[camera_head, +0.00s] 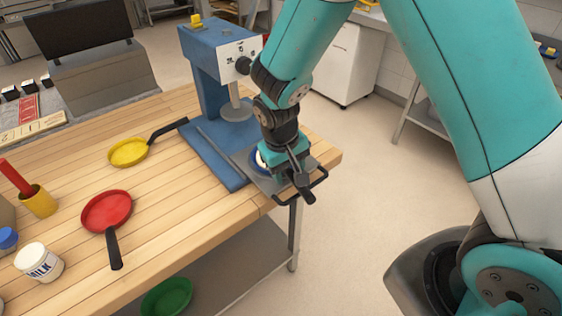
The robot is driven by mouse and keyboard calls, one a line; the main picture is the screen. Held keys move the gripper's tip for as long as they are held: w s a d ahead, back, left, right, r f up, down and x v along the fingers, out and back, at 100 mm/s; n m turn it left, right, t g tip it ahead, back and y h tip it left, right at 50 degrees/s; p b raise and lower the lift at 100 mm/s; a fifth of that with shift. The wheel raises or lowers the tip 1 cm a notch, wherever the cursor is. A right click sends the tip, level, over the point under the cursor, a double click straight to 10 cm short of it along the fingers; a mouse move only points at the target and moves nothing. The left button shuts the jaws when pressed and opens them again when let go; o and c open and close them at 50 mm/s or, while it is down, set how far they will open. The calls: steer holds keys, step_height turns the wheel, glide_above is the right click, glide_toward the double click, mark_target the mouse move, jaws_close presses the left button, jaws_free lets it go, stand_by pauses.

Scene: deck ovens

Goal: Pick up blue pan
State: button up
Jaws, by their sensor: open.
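A small part of a round thing with a blue rim and a pale inside (257,160) shows on the grey plate of the blue press. It could be the blue pan, but my gripper and wrist hide most of it, so I cannot tell. My gripper (300,185) is low over the plate's right front corner, pointing down, right of the blue rim. It is open. Its fingertips overlap dark bars at the plate's edge, and I cannot tell whether they touch anything.
The blue press (215,75) stands at the table's back right. A yellow pan (128,152) and a red pan (107,210) lie left of it on the wooden table. A milk jar (40,263) is front left. A green bowl-like thing (167,297) sits on the lower shelf.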

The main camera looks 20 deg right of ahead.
steer(key=shift+d+f, duration=0.1)
steer(key=shift+f, duration=0.4)
steer(key=shift+c, duration=0.2)
jaws_close()
